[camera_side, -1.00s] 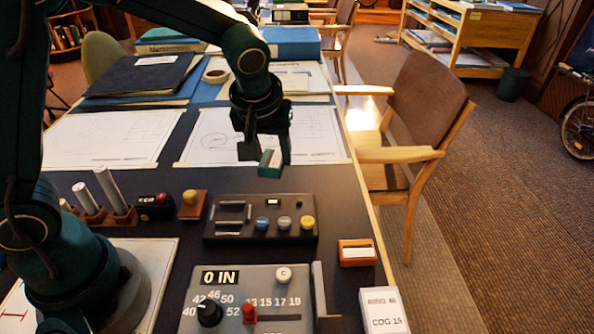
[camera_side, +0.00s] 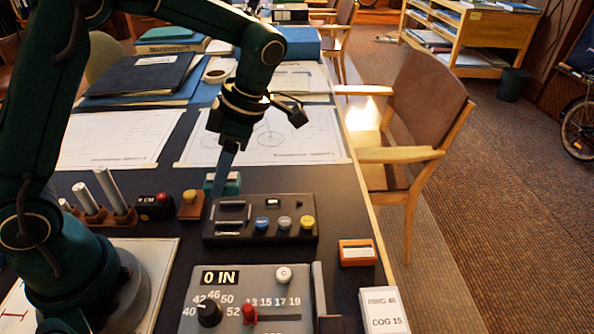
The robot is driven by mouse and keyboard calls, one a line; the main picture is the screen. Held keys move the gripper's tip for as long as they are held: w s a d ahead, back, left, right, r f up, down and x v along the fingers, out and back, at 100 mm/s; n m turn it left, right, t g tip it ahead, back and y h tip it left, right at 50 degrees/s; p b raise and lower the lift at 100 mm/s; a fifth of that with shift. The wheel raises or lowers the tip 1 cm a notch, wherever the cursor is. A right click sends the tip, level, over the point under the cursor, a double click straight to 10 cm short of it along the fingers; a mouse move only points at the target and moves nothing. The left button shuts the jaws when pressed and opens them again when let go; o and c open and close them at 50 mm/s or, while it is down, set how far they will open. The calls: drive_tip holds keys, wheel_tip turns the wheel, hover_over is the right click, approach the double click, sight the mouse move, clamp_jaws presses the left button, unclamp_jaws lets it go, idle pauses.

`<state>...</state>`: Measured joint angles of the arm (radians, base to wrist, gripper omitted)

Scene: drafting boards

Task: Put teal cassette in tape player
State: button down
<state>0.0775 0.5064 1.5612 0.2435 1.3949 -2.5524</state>
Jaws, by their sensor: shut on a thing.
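The teal cassette (camera_side: 233,184) has a pale label and shows just behind the back left corner of the tape player. My gripper (camera_side: 221,178) points down there, shut on the cassette; one finger hides part of it. The tape player (camera_side: 265,231) is a dark box with a framed slot (camera_side: 234,213) at its left and blue, white and yellow buttons at its right. The cassette is behind the slot, not in it. I cannot tell its exact height above the board.
An orange cassette (camera_side: 357,253) lies right of the player. A grey control panel (camera_side: 262,290) stands in front. Drawings lie behind.

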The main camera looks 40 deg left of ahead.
sight(228, 193)
drive_tip(key=shift+d+f, duration=0.25)
drive_tip(key=shift+d, duration=0.1)
drive_tip(key=shift+f, duration=1.85)
drive_tip(key=shift+f, duration=0.65)
idle(0.3)
unclamp_jaws()
idle(0.4)
drive_tip(key=shift+r, duration=3.55)
